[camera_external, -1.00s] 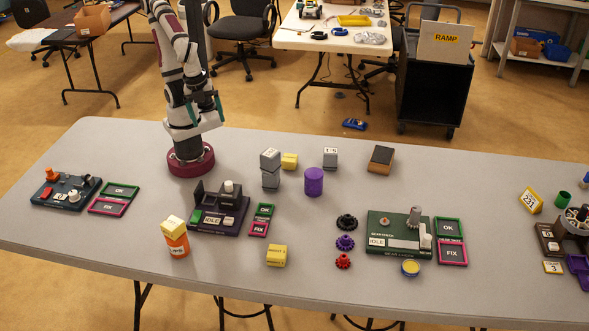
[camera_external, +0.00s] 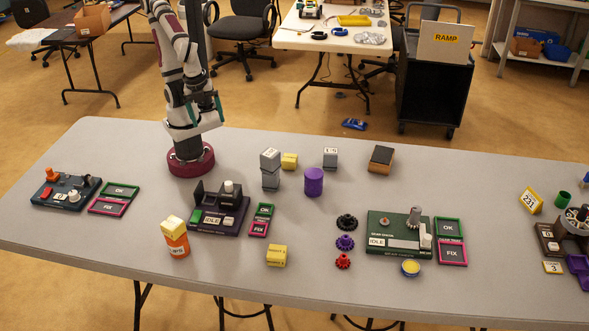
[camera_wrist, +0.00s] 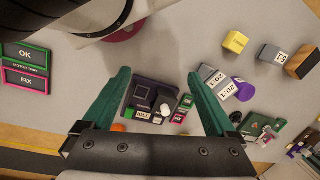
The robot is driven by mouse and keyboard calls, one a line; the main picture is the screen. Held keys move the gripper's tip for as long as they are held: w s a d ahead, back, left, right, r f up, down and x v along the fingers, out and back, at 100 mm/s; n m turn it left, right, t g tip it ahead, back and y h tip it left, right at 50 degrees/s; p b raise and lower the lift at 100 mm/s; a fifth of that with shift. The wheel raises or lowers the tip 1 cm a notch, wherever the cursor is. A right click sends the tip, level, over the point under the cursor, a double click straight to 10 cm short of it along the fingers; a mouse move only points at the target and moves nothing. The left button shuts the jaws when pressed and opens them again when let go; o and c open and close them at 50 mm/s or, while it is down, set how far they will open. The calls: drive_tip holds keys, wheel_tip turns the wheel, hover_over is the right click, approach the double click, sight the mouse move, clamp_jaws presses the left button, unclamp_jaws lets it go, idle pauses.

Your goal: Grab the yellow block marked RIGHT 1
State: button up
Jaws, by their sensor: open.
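Three yellow blocks show in the external view. One yellow block (camera_external: 276,256) lies near the front edge, with small dark lettering on its front face. Another yellow block (camera_external: 290,161) sits beside the stacked grey blocks; it also shows in the wrist view (camera_wrist: 236,41). A third yellow block (camera_external: 173,225) rests on an orange cylinder (camera_external: 178,246). The lettering is too small to tell which one reads RIGHT 1. My gripper (camera_external: 204,107) is raised above the table's back left, apart from all blocks. Its teal fingers (camera_wrist: 160,73) are spread and empty.
Stacked grey blocks (camera_external: 270,170) and a purple cylinder (camera_external: 313,182) stand mid-table. A dark IDLE device (camera_external: 216,215) stands between my base and the front edge. A green device (camera_external: 393,243) and gears (camera_external: 345,242) are to the right. The table's front strip (camera_external: 330,290) is clear.

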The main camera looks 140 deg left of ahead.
drive_tip(key=shift+o, duration=0.4)
drive_tip(key=w+d+f+n+g+h, duration=0.1)
drive_tip(key=w+d+n+g+h, duration=0.1)
drive_tip(key=w+d+n+h, duration=0.25)
drive_tip(key=n+t+h, duration=0.7)
drive_tip(key=n+t, duration=0.5)
drive_tip(key=n, duration=1.7)
hover_over(275, 261)
drive_tip(key=s+a, duration=0.9)
drive_tip(key=s, duration=0.1)
drive_tip(key=shift+m+y, duration=0.25)
drive_tip(key=f, duration=1.5)
drive_tip(key=shift+a+f, duration=0.2)
drive_tip(key=shift+f, duration=0.1)
drive_tip(key=x, duration=1.5)
drive_tip(key=shift+w, duration=0.15)
drive_tip(key=shift+r, duration=0.1)
drive_tip(key=c, duration=1.5)
drive_tip(key=shift+r, duration=0.1)
